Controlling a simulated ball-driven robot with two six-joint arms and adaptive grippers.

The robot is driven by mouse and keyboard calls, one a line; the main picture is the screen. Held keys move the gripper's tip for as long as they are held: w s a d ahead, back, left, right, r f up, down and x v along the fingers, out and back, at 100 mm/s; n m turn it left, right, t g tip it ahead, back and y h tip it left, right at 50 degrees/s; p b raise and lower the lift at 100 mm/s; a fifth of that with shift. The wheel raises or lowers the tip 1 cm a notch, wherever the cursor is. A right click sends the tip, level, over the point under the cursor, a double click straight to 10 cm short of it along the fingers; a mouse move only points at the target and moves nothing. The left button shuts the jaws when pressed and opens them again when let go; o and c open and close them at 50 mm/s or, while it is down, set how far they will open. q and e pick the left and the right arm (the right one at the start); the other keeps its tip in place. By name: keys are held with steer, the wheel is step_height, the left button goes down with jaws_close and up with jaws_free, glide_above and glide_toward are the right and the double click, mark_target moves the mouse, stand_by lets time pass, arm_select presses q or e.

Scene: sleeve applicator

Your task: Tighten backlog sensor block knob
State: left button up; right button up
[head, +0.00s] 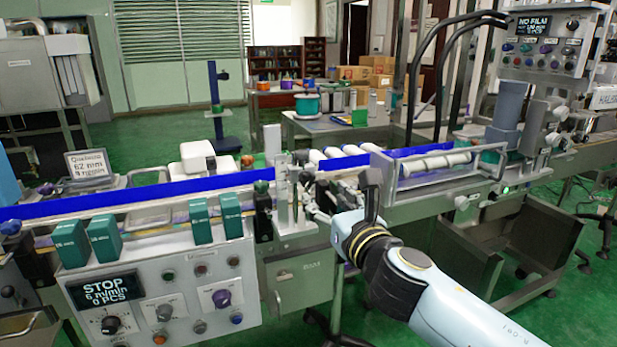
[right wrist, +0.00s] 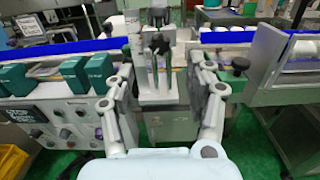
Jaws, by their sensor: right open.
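A grey metal sensor block (head: 291,197) stands upright at the gap between the two conveyor stretches. In the right wrist view it shows as a pale block (right wrist: 155,82) with a black knob (right wrist: 158,44) on top. My right gripper (head: 335,203) is beside the block in the head view. In the right wrist view my right gripper (right wrist: 160,80) is open, one finger on each side of the block, with nothing clamped. Whether the fingers touch the block or knob I cannot tell. The left gripper is out of view.
A control panel (head: 180,305) reading STOP and green boxes (head: 103,238) are left of the block. A framed conveyor section (head: 440,172) with white bottles is to the right. Blue guide rails (head: 150,194) line the belt. Green floor lies in front.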

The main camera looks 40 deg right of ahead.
mark_target(308, 181)
steer(key=x, duration=0.8)
steer(key=shift+w, duration=0.35)
jaws_close()
